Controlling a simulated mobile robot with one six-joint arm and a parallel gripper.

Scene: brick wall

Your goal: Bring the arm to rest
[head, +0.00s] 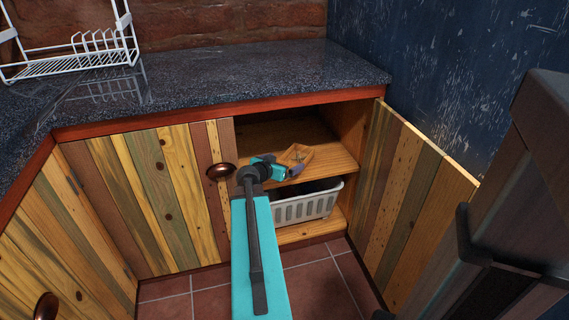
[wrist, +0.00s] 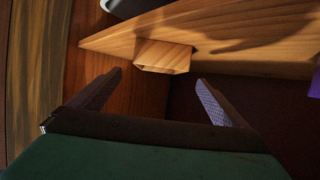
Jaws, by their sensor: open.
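My gripper (head: 298,167) is at the end of my teal arm, inside the open cabinet at the level of its middle shelf. In the wrist view my gripper (wrist: 159,77) is open, with two dark textured fingers apart and nothing between them. A small light wooden piece (wrist: 163,55) lies just beyond the fingertips, against a wooden board; no contact shows. A wooden object (head: 296,153) shows by the gripper on the shelf in the head view, partly hidden by it.
The cabinet door (head: 408,190) stands open at the right, and a closed striped door (head: 150,195) is at the left. A white basket (head: 310,207) sits below the middle shelf (head: 335,160). The dark countertop (head: 240,75) overhangs the opening. A white dish rack (head: 75,60) stands on it.

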